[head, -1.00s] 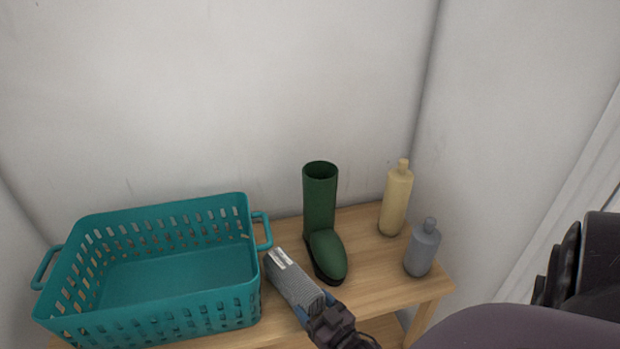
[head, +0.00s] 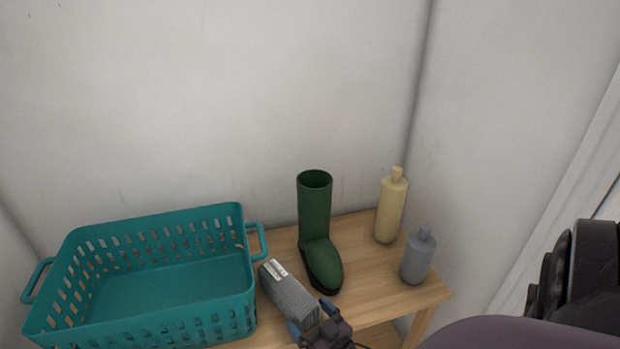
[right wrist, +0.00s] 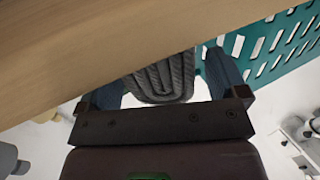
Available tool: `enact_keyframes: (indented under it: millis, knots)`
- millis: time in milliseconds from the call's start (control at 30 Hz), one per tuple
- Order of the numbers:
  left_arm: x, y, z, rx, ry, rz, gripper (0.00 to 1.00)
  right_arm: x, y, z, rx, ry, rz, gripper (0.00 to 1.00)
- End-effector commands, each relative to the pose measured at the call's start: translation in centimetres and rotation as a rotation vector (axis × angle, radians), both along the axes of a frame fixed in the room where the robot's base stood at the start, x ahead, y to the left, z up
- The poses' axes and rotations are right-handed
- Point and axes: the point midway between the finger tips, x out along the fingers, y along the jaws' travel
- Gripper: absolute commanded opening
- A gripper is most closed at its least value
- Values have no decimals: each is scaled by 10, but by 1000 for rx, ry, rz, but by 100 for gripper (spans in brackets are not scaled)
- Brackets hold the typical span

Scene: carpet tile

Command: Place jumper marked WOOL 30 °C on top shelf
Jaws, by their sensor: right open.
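The jumper (head: 287,294) is a folded, grey ribbed bundle with a white label whose print is too small to read. It lies on the wooden shelf top (head: 377,290), between the teal basket and the green boot. My right gripper (head: 310,315) is open at its near end, with one blue finger on each side of it. In the right wrist view, the jumper's folded end (right wrist: 163,80) shows between the spread blue fingers (right wrist: 165,88). I cannot tell whether the fingers still touch it. My left gripper is not in view.
The teal basket (head: 150,335) stands close left of the jumper and looks empty. The green boot (head: 317,235) stands close on its right. A cream bottle (head: 390,212) and a grey bottle (head: 418,258) stand further right. Walls close in behind and to the right.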

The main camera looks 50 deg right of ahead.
Motion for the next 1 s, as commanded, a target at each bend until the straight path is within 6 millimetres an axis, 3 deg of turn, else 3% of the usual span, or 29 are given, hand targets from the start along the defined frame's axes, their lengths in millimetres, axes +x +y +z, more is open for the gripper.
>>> enact_keyframes:
  millis: [600, 867, 1000]
  knots:
    - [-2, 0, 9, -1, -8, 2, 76, -102, 16, -1, 0, 2, -1, 91]
    - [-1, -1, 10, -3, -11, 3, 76, -116, 19, 0, -2, 25, 6, 91]
    - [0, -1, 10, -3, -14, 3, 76, -121, 24, 3, -12, 137, 33, 91]
